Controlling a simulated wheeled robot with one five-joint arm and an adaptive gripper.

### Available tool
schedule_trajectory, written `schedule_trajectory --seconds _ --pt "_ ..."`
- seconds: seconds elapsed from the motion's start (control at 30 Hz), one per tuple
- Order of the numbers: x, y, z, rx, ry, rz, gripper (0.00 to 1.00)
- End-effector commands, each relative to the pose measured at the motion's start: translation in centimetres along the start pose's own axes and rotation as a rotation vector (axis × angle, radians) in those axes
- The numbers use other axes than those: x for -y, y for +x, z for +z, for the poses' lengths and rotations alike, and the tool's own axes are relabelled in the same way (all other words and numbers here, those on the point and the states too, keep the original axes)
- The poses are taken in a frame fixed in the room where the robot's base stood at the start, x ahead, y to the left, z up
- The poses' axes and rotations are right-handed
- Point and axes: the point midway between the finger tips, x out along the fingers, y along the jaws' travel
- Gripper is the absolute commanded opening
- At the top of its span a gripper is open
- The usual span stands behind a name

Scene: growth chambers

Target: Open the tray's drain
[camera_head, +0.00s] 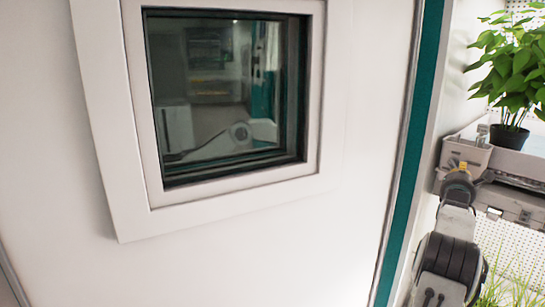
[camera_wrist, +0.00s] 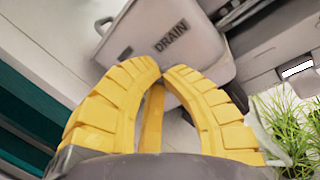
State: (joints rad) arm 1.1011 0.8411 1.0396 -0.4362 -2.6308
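The grey drain box with the word DRAIN (camera_wrist: 198,68) is in the wrist view, beyond my fingertips. A small grey looped handle (camera_wrist: 103,27) sticks out at its left side. In the head view the drain box (camera_head: 466,153) sits at the left end of the tray (camera_head: 518,160). My gripper (camera_wrist: 163,70) has yellow ribbed fingers with their tips brought together, and nothing shows held between them. The tips overlap the lower edge of the drain box in the picture; I cannot tell whether they touch it. In the head view my gripper (camera_head: 460,166) is small, in front of the box.
A potted leafy plant (camera_head: 510,137) stands on the tray. Grassy plants (camera_wrist: 285,125) grow below it, at the right. A white door with a window (camera_head: 225,95) fills the left of the head view, edged by a teal strip (camera_head: 412,150).

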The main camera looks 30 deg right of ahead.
Motion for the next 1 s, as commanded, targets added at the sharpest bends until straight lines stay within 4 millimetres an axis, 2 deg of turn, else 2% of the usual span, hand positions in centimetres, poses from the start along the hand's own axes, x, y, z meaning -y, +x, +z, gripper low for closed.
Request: schedule_trajectory --seconds 1.0 --pt "0.43 -0.06 -1.08 -0.006 0.000 -0.001 0.00"
